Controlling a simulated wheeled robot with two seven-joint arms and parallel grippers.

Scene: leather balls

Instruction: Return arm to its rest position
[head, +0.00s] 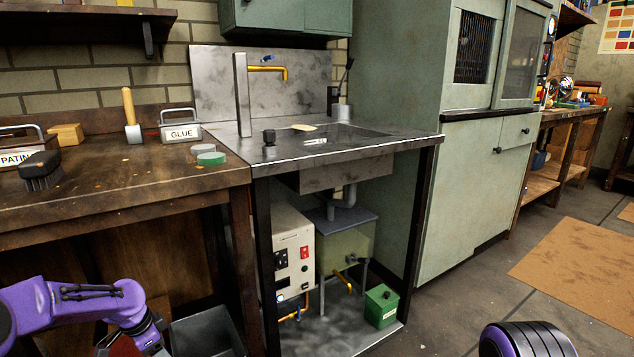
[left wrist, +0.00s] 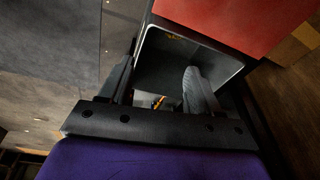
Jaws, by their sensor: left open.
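My purple left arm comes in at the lower left of the head view, beside the front of the wooden bench (head: 130,180). Its gripper is not clearly visible there. In the left wrist view my left gripper (left wrist: 158,78) is open, its two dark fingers apart, with nothing seen held between them. A dark grey open bin (left wrist: 225,62) lies beyond the fingers. A small bright yellow and orange item (left wrist: 159,102) shows between the fingers, too small to identify. A purple and black rounded part of mine shows at the lower right of the head view. My right gripper is not seen.
The bench holds a brush (head: 41,171), a mallet (head: 131,118), a GLUE holder (head: 181,131) and a green round tin (head: 211,158). A metal sink table (head: 330,150) stands beside it, with a green box (head: 381,305) beneath. Floor at the right is open.

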